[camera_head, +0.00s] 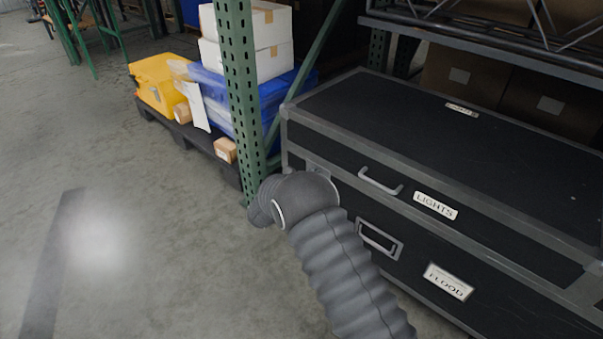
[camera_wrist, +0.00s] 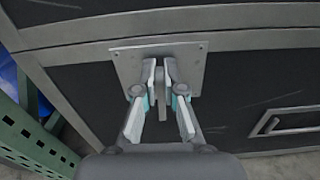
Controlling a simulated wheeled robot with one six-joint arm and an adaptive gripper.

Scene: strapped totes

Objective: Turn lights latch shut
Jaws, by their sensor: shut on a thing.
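The lights case is a black case with grey metal edging and a lid label reading LIGHTS (camera_head: 436,205). Its latch has a square grey metal plate (camera_wrist: 126,62) on the case front, at the top middle of the wrist view. My gripper (camera_wrist: 160,76) is in front of this plate, with its two fingers closed on the latch's handle. The fingers hide most of the handle, so its exact angle is hard to tell. In the head view my arm covers the gripper and most of the latch.
A green perforated rack post (camera_head: 238,80) stands close left of the case. A recessed handle (camera_wrist: 285,122) is right of the latch. A yellow case (camera_head: 160,82) and blue tote (camera_head: 212,95) sit on a pallet behind. Floor at left is clear.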

